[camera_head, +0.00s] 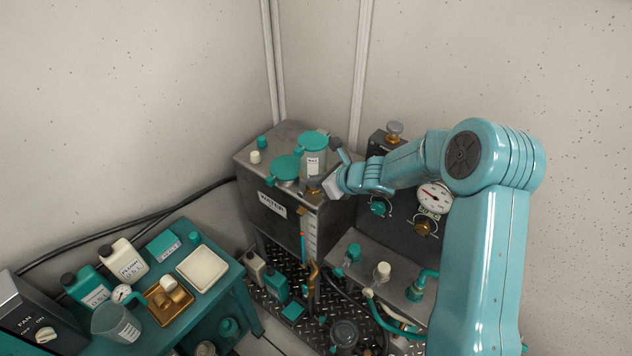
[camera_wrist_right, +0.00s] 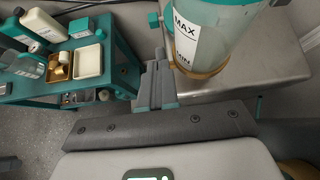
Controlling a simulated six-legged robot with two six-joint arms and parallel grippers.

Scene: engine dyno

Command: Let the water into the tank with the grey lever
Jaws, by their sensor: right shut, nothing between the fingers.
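The grey metal tank (camera_head: 240,170) with a WATER label stands in the corner; its top also shows in the wrist view (camera_wrist_right: 285,75). A clear jar (camera_head: 314,160) with a teal lid stands on the tank; the wrist view shows it marked MAX and MIN (camera_wrist_right: 210,35). I cannot make out the grey lever for certain; my gripper and wrist cover part of the tank's front right. My left gripper is not in view.
A teal bench (camera_head: 231,272) with bottles, a cream tray (camera_head: 202,268) and a jug (camera_head: 115,323) stands at the left. A dark panel with a dial gauge (camera_head: 435,197) is behind my right arm. Bottles and pipes crowd the floor plate. The space above the tank is open.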

